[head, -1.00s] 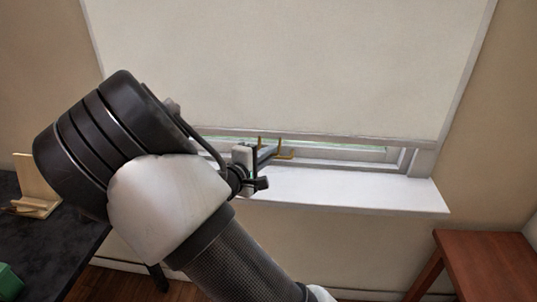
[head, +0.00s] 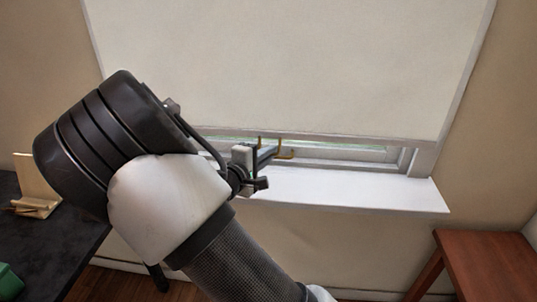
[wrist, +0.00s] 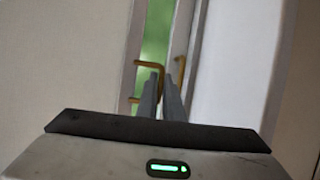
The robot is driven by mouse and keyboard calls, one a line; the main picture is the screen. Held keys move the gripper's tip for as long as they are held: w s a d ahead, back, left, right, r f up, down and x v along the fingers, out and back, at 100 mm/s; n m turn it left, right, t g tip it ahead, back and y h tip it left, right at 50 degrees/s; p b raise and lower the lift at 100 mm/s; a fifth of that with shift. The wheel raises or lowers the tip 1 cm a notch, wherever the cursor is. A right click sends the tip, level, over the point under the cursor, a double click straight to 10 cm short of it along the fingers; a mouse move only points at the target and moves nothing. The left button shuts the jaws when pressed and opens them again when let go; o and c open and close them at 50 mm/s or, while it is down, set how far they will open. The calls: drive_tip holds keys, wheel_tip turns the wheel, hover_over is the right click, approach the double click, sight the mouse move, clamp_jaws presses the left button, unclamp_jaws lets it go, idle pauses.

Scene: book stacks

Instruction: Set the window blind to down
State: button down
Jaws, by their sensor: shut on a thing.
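The cream window blind (head: 300,65) covers most of the window, its bottom rail (head: 350,138) a little above the sill. A narrow strip of glass and window frame shows below it. A brass handle (head: 286,155) is at the blind's lower edge. My gripper (head: 264,152) is at that handle, with its fingers close together and shut on it. In the wrist view, my fingers (wrist: 162,92) reach the brass handle (wrist: 150,65), with the blind (wrist: 70,60) to the left. The exact contact is partly hidden by the fingers.
The white window sill (head: 350,191) lies just below my gripper. A dark table (head: 50,235) with a wooden stand (head: 36,185) is at the left. A reddish wooden stool or small table (head: 485,262) is at the lower right.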

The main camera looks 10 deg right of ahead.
wheel_tip(320, 180, down, 5)
drive_tip(key=b, duration=0.4)
drive_tip(key=shift+r, duration=0.15)
drive_tip(key=c, duration=1.9)
unclamp_jaws()
drive_tip(key=p+v, duration=0.2)
drive_tip(key=v, duration=1.5)
drive_tip(key=shift+s+a+r, duration=0.1)
drive_tip(key=shift+s+a, duration=0.1)
